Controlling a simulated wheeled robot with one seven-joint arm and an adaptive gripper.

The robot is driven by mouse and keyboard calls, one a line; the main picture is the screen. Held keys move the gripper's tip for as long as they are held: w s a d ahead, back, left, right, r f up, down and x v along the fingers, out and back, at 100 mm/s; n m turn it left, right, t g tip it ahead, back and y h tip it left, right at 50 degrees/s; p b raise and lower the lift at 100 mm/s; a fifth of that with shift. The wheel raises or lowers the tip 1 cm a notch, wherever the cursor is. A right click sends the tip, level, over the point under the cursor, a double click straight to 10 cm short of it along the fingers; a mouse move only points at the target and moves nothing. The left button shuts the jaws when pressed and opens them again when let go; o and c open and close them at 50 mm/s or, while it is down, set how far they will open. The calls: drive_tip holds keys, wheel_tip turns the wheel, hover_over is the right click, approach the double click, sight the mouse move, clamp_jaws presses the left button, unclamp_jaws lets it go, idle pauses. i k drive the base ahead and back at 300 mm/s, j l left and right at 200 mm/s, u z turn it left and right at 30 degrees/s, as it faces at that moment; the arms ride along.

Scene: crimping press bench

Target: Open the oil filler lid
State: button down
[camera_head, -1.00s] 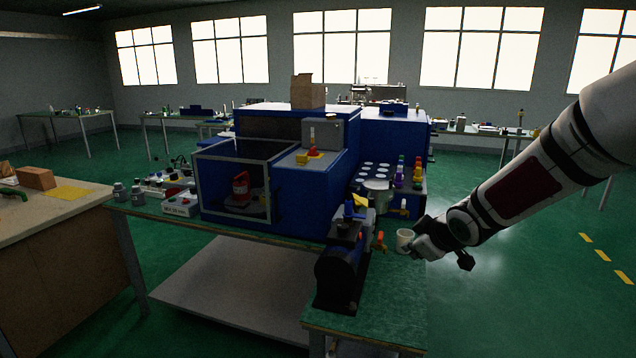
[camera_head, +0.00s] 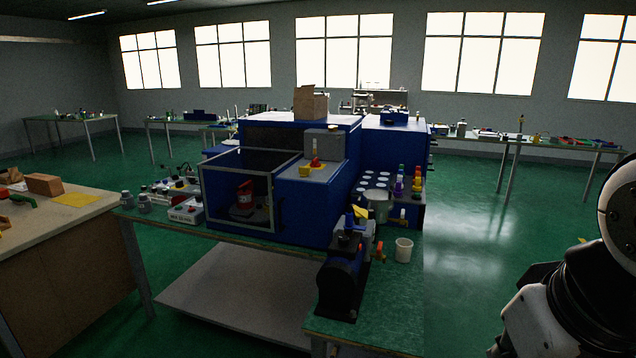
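I cannot pick out the oil filler lid for certain at this size. A dark blue and black pump-like unit (camera_head: 340,285) stands at the front end of the green bench, with a small yellow part (camera_head: 360,211) near its top and an orange-red handle (camera_head: 380,251) on its right side. A white cup (camera_head: 403,250) stands upright on the bench just right of this unit, with nothing touching it. My arm is at the far right edge, well away from the bench. My gripper does not show.
The large blue press (camera_head: 312,205) fills the middle of the bench, with an open-framed bay holding a red item (camera_head: 245,194). Small coloured bottles (camera_head: 417,180) stand at its right. A wooden table (camera_head: 60,240) is at left. Floor right of the bench is clear.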

sight(368, 215)
drive_tip(key=i+j, duration=0.1)
drive_tip(key=i, duration=1)
